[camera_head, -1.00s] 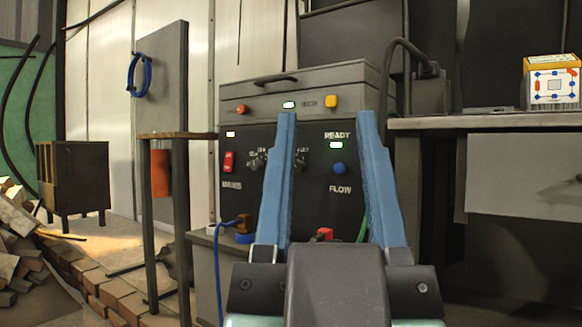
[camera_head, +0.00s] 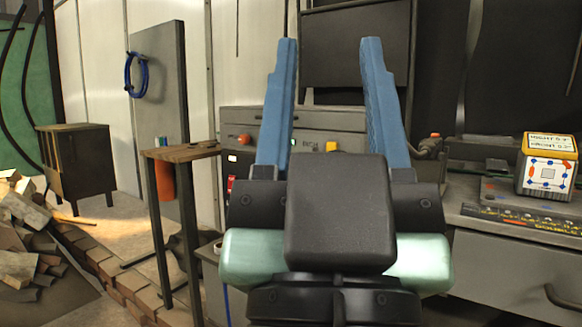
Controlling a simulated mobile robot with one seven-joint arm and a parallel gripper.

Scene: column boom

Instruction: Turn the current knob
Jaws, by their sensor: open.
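The grey welding machine (camera_head: 315,119) stands ahead, with its top edge, an orange knob (camera_head: 243,139) and a yellow button (camera_head: 332,146) showing above and beside my gripper. My gripper (camera_head: 329,42) points upward in front of the machine. Its two blue fingers are wide apart and nothing is between them. The fingertips reach above the machine's top in the picture. My gripper body hides most of the front panel, so the current knob at its middle is out of sight. A sliver of a red switch (camera_head: 231,183) shows left of the gripper.
A small wooden-topped stand (camera_head: 183,152) is at left of the machine. A workbench (camera_head: 515,255) at right bears a white and yellow box (camera_head: 547,168). A dark cabinet (camera_head: 77,170) and a wood pile (camera_head: 25,225) lie at far left.

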